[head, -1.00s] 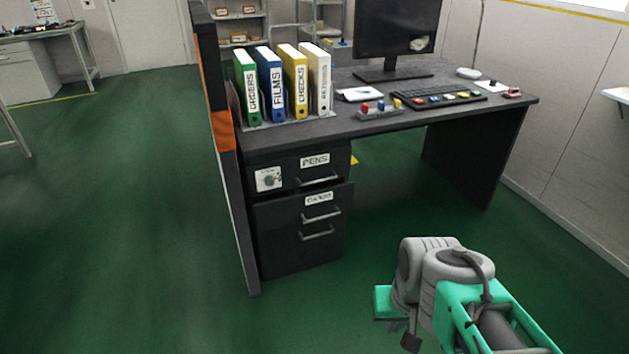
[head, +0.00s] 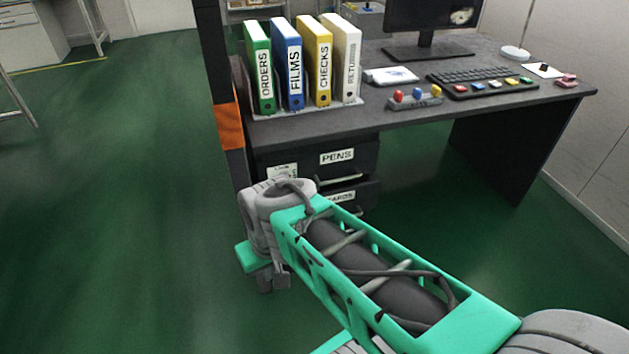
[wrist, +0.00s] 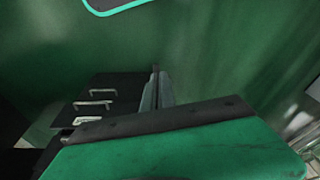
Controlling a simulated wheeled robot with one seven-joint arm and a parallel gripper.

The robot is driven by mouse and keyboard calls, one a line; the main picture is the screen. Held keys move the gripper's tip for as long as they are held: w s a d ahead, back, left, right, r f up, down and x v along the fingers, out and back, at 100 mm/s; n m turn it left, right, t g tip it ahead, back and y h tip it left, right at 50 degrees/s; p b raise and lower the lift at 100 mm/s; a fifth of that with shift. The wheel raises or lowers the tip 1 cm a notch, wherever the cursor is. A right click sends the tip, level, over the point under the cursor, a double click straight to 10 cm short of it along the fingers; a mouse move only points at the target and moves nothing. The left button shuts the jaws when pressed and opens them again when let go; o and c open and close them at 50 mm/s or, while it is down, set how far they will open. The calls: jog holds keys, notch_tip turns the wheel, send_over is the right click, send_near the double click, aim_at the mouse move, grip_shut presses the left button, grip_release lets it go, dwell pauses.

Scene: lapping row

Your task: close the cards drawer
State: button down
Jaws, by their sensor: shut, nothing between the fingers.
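The cards drawer (head: 358,194) is in the dark pedestal under the desk, below the pens drawer (head: 359,160). Its front stands slightly out from the pedestal. My arm hides most of its front and everything below it in the head view. In the wrist view the pedestal front (wrist: 112,82) shows at left with pale bar handles; I cannot tell which one belongs to the cards drawer. My gripper (wrist: 157,76) is shut and empty, its fingers just right of the pedestal front in that view. I cannot tell whether they touch it.
The desk top (head: 300,125) holds several binders, a control box (head: 415,98), a keyboard (head: 470,76) and a monitor (head: 430,15). A dark partition with an orange band (head: 229,127) stands left of the pedestal. The green floor at left (head: 120,200) is clear.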

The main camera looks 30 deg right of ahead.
jog(key=w+d+f+m+t, duration=0.1)
jog(key=w+d+f+m, duration=0.25)
jog(key=w+d, duration=0.25)
jog(key=m+t+h, duration=0.3)
jog(key=m+t, duration=0.5)
jog(key=m, duration=0.9)
send_near(355, 189)
jog(key=b+x, duration=0.2)
jog(key=x, duration=0.1)
jog(key=b+x, duration=0.2)
jog(key=b, duration=0.1)
jog(key=shift+w+f, duration=0.15)
jog(key=shift+f, duration=0.35)
jog(key=shift+w+d+r+m, duration=0.1)
jog(key=shift+w+m, duration=0.15)
jog(key=shift+w, duration=0.1)
